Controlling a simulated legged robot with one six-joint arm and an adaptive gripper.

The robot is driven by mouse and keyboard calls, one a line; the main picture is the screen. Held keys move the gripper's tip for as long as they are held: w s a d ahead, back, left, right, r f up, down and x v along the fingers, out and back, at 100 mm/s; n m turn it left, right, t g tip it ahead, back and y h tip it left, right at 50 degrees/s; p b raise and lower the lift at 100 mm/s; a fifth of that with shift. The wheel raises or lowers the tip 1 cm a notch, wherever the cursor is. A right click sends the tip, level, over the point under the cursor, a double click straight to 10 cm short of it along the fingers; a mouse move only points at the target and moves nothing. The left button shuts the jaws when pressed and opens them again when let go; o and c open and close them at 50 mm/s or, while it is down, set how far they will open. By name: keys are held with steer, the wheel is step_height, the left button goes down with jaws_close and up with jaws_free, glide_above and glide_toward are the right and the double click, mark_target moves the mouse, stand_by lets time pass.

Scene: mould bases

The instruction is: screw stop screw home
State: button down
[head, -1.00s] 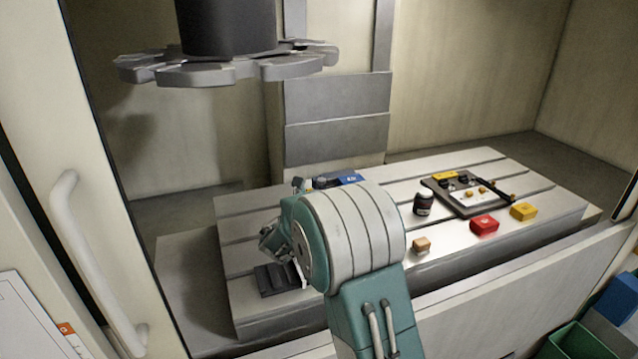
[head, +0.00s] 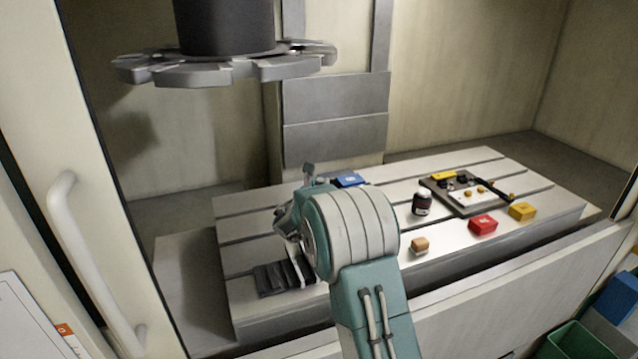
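The slotted light-grey machine table (head: 240,232) lies across the middle of the head view. My green and white arm reaches over its near left part. The end of my arm, with my gripper (head: 285,225), shows only in part to the left of the wide arm joint. Its fingertips are hidden or too small to read. A dark block (head: 272,280) lies on the table just below it. I cannot make out a stop screw. A dark plate with a white sheet (head: 467,200) and several small parts lies at the right of the table.
A dark bottle (head: 421,203), a tan block (head: 419,246), a red box (head: 483,225) and a yellow box (head: 522,211) stand right of my arm. A blue box (head: 349,180) lies behind it. A tool carousel (head: 225,68) hangs overhead at the left.

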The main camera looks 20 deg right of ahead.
steer(key=shift+w+a+r+m+g+h, duration=0.1)
steer(key=shift+a+m+g+h, duration=0.05)
steer(key=shift+m+g+h, duration=0.15)
stand_by(0.6)
steer(key=shift+a+m+g+h, duration=0.1)
steer(key=shift+m+g+h, duration=0.7)
steer(key=shift+g+h, duration=0.1)
steer(key=m+g+h, duration=0.2)
steer(key=g, duration=0.1)
steer(key=shift+w+m+g, duration=0.15)
steer(key=shift+m+g, duration=0.15)
steer(key=shift+w+m+g+h, duration=0.1)
steer(key=shift+m+g+h, duration=0.4)
steer(key=shift+m+g, duration=0.95)
steer(key=shift+m+g+h, duration=0.5)
steer(key=shift+m+g, duration=0.35)
steer(key=shift+g, duration=1.1)
steer(key=shift+m+g, duration=0.5)
steer(key=shift+g, duration=0.3)
steer(key=shift+c, duration=2.2)
jaws_free()
steer(key=a, duration=0.7)
steer(key=shift+w+a, duration=0.3)
